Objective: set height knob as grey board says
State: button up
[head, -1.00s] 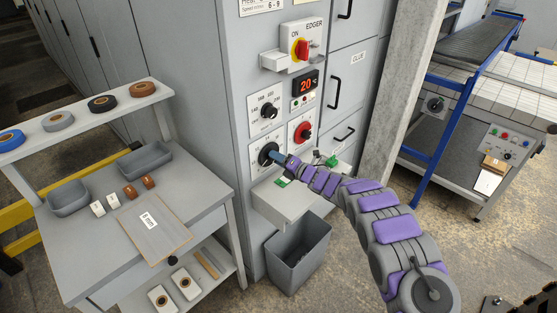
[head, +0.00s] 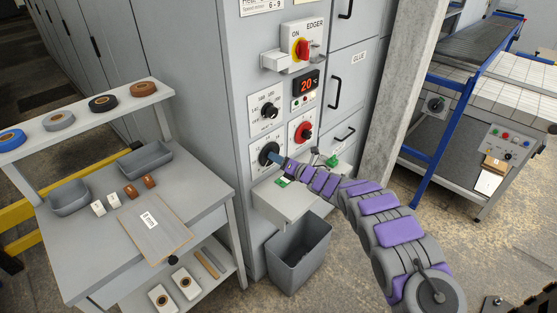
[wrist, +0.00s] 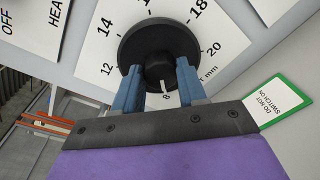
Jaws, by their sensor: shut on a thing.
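The height knob (wrist: 150,42) is a black round dial with a raised grip. It sits on a white scale plate (wrist: 207,38) with 12, 14, 18, 20 and "mm" legible. A white mark (wrist: 163,87) shows at the bottom of the grip, just above a figure that looks like 8. My gripper (wrist: 158,82) is shut on the knob's grip, one blue finger on each side. In the head view the knob (head: 267,154) is partly behind my gripper (head: 276,157). A grey-brown board (head: 165,240) lies on the table with a white mm label, its number too small to tell.
A black dial (head: 269,111) is above the knob and a red knob (head: 304,132) at upper right. A green-edged "do not switch on" tag (wrist: 277,101) hangs close by. A grey shelf box (head: 290,203) and a bin (head: 298,252) are below.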

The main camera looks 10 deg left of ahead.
jog(key=shift+f, duration=0.3)
jog(key=o, duration=0.9)
jog(key=shift+o, duration=0.7)
jog(key=shift+r, duration=0.15)
jog(key=shift+d, duration=0.1)
jog(key=p+v, duration=0.2)
jog(key=v, duration=1.5)
jog(key=shift+p, duration=0.4)
